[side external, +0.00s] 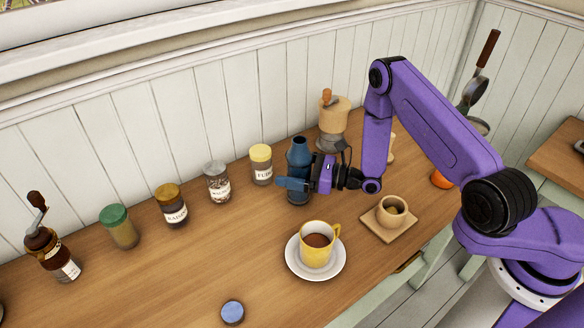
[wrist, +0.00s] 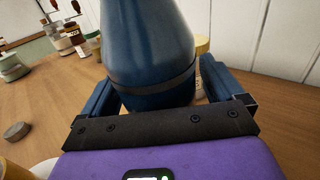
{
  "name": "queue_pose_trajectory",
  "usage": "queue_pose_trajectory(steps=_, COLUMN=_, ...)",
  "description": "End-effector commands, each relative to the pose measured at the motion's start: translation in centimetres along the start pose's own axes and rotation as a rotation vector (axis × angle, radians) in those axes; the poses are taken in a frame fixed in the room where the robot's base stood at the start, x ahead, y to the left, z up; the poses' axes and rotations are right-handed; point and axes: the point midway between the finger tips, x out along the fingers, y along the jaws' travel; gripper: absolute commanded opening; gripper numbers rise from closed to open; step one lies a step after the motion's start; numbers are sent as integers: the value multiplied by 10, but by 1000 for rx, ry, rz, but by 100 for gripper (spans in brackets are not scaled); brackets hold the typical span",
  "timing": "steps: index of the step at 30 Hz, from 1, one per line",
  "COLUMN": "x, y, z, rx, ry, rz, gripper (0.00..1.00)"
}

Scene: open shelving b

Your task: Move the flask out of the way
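The flask (side external: 299,156) is a dark blue bottle with a narrow neck, upright on the wooden counter near the back wall. My gripper (side external: 297,181) is level with its lower body, reaching in from the right. In the wrist view the flask (wrist: 152,50) stands between the two blue fingers, with a dark band around it. A gap with a jar behind shows between the flask and the right finger, so the gripper is open around it. The near finger hides part of the flask's lower body in the side view.
A yellow-lidded jar (side external: 261,165) stands close left of the flask, with more jars further left. A grinder (side external: 333,120) stands behind right. A yellow cup (side external: 317,246) on a saucer and a small cup (side external: 391,209) are in front. A blue lid (side external: 232,312) lies near the front.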

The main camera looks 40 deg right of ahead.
Motion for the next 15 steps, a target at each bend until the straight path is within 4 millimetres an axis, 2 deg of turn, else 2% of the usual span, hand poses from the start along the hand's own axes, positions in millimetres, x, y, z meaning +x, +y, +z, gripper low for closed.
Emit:
queue_pose_trajectory(steps=7, x=-5, y=-1, z=3, rx=1, ry=2, rz=-3, gripper=95)
queue_pose_trajectory(steps=11, x=-24, y=-2, z=2, rx=4, ry=2, rz=-6, gripper=95)
queue_pose_trajectory(steps=15, x=-53, y=-1, z=3, rx=6, ry=1, rz=-7, gripper=95)
